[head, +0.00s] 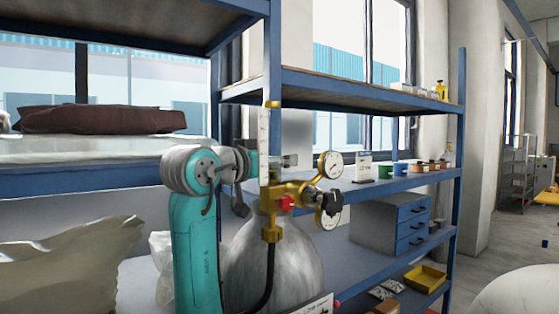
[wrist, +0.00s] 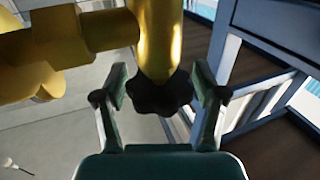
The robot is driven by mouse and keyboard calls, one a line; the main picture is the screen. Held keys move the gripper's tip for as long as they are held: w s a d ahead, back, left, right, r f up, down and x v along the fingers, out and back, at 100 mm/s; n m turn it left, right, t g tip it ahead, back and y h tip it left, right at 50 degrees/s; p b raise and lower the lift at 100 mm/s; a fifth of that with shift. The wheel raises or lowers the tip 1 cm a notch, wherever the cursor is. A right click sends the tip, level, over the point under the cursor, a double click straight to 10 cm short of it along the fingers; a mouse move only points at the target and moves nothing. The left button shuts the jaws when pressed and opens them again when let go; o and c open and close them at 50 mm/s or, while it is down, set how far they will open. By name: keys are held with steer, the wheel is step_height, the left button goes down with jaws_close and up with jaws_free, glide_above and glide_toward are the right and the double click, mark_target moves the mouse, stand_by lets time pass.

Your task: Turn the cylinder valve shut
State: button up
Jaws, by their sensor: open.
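A grey gas cylinder (head: 285,262) stands upright in front of the shelving. A brass valve and regulator assembly (head: 290,190) with two round gauges (head: 330,164) sits on top of it. A black lobed knob (wrist: 160,97) on the end of a brass stem (wrist: 158,45) shows in the wrist view. My gripper (wrist: 161,80) is open, with one finger on each side of this knob and visible gaps beside it. In the head view my gripper (head: 289,161) is just above the brass assembly, partly hidden. Another view of a black knob (head: 333,203) shows at the assembly's right; I cannot tell if it is the same one.
Blue shelving (head: 375,185) stands close behind the cylinder, with small pots, a grey drawer unit (head: 392,224) and a yellow bin (head: 425,278). A black hose (head: 267,280) hangs from the brass assembly. Pale sacks (head: 65,265) lie at left. Open floor (head: 515,240) shows at right.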

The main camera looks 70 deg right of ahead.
steer(key=shift+s+d, duration=0.1)
steer(key=shift+d, duration=0.5)
steer(key=c, duration=1)
steer(key=shift+m+g, duration=0.3)
steer(key=shift+g, duration=0.1)
steer(key=shift+s+a+m+g+y, duration=0.15)
steer(key=shift+m+g+y, duration=0.65)
steer(key=shift+g, duration=0.45)
steer(key=shift+s+a+m+g+y, duration=0.1)
steer(key=shift+s+m+g+y, duration=0.1)
steer(key=shift+m+g+y, duration=0.65)
steer(key=shift+s+a+m+g+y, duration=0.15)
steer(key=shift+m+g+y, duration=0.3)
steer(key=shift+m+g, duration=0.9)
steer(key=shift+g, duration=0.35)
steer(key=shift+d, duration=0.1)
steer(key=o, duration=1)
